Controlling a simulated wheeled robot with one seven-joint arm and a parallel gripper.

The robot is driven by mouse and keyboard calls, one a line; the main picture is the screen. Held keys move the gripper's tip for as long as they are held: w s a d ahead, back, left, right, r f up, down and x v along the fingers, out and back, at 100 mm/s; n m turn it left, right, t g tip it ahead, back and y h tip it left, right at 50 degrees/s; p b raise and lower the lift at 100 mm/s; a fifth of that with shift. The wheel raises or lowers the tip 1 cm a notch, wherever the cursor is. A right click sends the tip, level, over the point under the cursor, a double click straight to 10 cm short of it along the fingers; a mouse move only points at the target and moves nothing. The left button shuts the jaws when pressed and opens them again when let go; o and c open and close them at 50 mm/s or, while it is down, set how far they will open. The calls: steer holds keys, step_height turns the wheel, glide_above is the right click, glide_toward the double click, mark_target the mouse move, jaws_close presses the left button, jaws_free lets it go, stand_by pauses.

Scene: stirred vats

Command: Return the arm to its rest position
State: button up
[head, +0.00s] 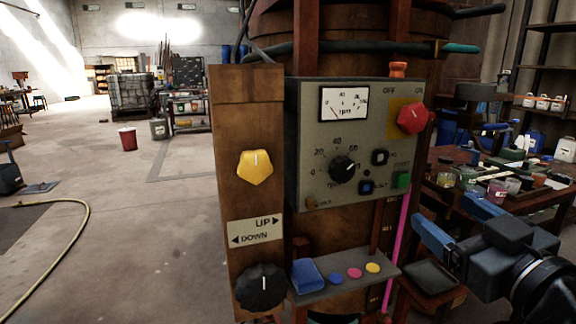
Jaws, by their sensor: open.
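My gripper (456,224) is at the lower right, in front of the workbench side of the scene. Its two blue fingers are apart and point to the upper left, with nothing visible between them. My dark arm runs from it off the right edge. The grey control panel (310,135) is left of the fingers, with a visible gap in the picture. It bears a dial gauge (344,104), a black knob (342,169) and a red knob (411,118). The rest of my arm is out of view.
A wooden post (247,125) carries a yellow knob (255,167) and a black knob (261,288). A small shelf (345,289) below the panel holds a blue block and coloured discs. A cluttered table (450,201) stands behind my gripper. Open floor lies left, with a hose (80,222).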

steer(key=s+a+f+m+g+h+p, duration=0.1)
steer(key=s+f+m+h, duration=0.15)
steer(key=s+f, duration=0.5)
steer(key=s+a+f+m+h+p, duration=0.1)
steer(key=s+f+m, duration=0.2)
steer(key=s+f, duration=0.45)
steer(key=s+g+p, duration=0.2)
steer(key=s, duration=2.1)
steer(key=shift+s+d, duration=0.3)
steer(key=shift+d, duration=0.1)
steer(key=shift+n, duration=0.25)
